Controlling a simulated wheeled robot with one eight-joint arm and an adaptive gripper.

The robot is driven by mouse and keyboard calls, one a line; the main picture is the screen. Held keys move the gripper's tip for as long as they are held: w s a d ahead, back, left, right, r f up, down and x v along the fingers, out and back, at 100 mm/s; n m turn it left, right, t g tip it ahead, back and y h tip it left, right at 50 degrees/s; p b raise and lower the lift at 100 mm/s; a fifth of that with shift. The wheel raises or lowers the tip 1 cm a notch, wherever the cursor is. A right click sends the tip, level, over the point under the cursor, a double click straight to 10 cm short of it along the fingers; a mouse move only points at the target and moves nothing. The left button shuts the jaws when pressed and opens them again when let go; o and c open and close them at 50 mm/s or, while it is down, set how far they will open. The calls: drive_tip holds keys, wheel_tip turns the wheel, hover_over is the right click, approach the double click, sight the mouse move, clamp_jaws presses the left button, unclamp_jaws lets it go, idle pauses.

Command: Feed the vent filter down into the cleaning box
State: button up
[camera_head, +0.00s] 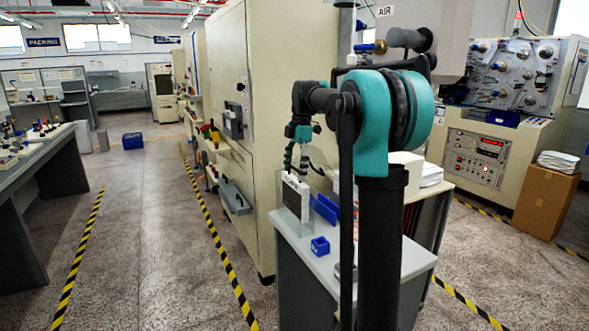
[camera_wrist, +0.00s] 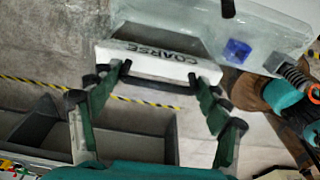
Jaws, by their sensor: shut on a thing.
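The vent filter is a white-framed panel (camera_head: 297,196) with a dark face. In the wrist view its white edge marked COARSE (camera_wrist: 160,59) lies across my fingertips. My gripper (camera_head: 292,166) is shut on this edge, with one green finger towards each end; the fingers also show in the wrist view (camera_wrist: 160,73). The filter hangs upright below my gripper, near the left edge of the grey table in the head view. Its lower end is hard to make out. I cannot tell for sure which thing is the cleaning box.
The grey table (camera_head: 318,263) carries a small blue bin (camera_head: 320,246), also in the wrist view (camera_wrist: 237,51), and a blue upright piece (camera_head: 324,209). A tall cream cabinet (camera_head: 262,110) stands close behind. Grey open compartments (camera_wrist: 115,144) show low in the wrist view.

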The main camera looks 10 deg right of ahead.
drive_tip(key=shift+f, duration=0.6)
drive_tip(key=o, duration=1.6)
drive_tip(key=r, duration=0.4)
drive_tip(key=d+r, duration=0.1)
drive_tip(key=r, duration=0.6)
drive_tip(key=shift+w+d+r, duration=0.25)
drive_tip(key=shift+d+r, duration=0.1)
drive_tip(key=shift+r, duration=0.05)
